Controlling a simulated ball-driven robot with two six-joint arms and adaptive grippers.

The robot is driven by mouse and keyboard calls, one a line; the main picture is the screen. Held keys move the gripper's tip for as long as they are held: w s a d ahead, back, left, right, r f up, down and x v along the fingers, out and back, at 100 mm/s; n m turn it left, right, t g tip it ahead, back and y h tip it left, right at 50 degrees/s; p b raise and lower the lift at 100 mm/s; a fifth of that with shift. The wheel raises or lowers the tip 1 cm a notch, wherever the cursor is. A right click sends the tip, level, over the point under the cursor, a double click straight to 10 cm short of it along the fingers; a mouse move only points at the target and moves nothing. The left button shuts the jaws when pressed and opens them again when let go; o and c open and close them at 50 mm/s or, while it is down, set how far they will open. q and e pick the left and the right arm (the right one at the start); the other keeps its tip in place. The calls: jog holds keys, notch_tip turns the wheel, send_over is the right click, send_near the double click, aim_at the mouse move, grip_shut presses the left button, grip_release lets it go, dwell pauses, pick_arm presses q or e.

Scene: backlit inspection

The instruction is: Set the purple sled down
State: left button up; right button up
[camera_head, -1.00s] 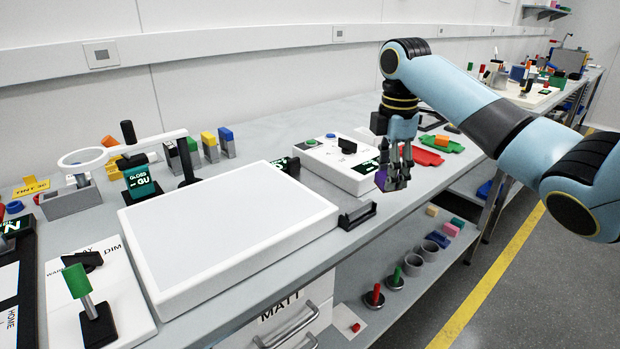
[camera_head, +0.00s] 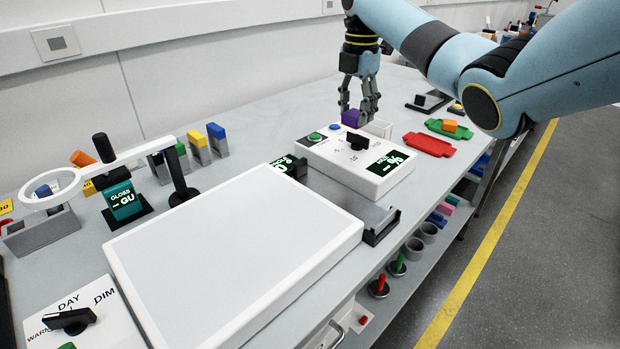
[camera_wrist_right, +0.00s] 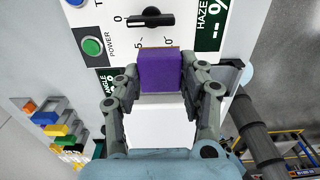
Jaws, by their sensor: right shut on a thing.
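The purple sled (camera_head: 351,118) is a small purple block between the fingers of my right gripper (camera_head: 358,112). The gripper points down and is shut on the sled, behind the white haze meter box (camera_head: 345,168) in the head view. In the right wrist view the purple sled (camera_wrist_right: 160,70) sits between the fingertips (camera_wrist_right: 162,88), below the black knob of the meter. A white block-like shape (camera_wrist_right: 160,122) shows between the fingers under the sled. I cannot tell whether the sled touches anything beneath it. My left gripper is not in view.
A large white light panel (camera_head: 235,250) fills the front of the bench. A ring on an arm (camera_head: 50,188) and a gloss meter (camera_head: 123,202) stand left. Red (camera_head: 428,144) and green trays lie right.

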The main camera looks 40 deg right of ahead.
jog(key=shift+w+a+f+p, duration=0.3)
jog(key=shift+a+f, duration=0.2)
jog(key=shift+a, duration=0.25)
jog(key=p, duration=0.2)
send_near(328, 191)
jog(key=w+d, duration=0.1)
jog(key=d, duration=0.3)
jog(key=a, duration=0.1)
jog(key=a+f, duration=0.1)
jog(key=a, duration=0.1)
jog(key=shift+s+a+f, duration=0.15)
jog(key=shift+s+f, duration=0.05)
jog(key=shift+f, duration=0.05)
jog(key=shift+s+a+f, duration=0.15)
jog(key=shift+a+f, duration=0.1)
notch_tip(328, 191, down, 4)
jog(key=shift+s+a, duration=0.1)
jog(key=shift+a, duration=0.05)
jog(key=shift+f, duration=0.1)
jog(key=o, duration=1.2)
jog(key=shift+f, duration=0.1)
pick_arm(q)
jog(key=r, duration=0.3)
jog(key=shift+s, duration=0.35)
